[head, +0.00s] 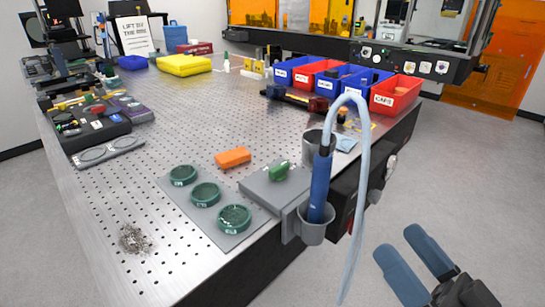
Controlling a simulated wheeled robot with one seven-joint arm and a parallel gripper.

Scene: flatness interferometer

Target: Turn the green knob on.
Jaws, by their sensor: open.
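The green knob (278,171) sits on top of a grey metal box (268,195) near the right front edge of the perforated table. Its grip is a short bar, seen at an angle. My gripper (394,255) is at the lower right, over the floor beyond the table's edge. Its two blue-grey fingers are spread apart with nothing between them. It is to the right of and apart from the knob, with the hose and the blue handle between them in the picture.
A blue handle (320,185) with a pale looping hose (363,150) stands in a grey holder (313,234) at the table's side. Green round dishes (205,193) and an orange block (233,157) lie left of the box. Labelled bins (394,96) stand behind. Floor at right is clear.

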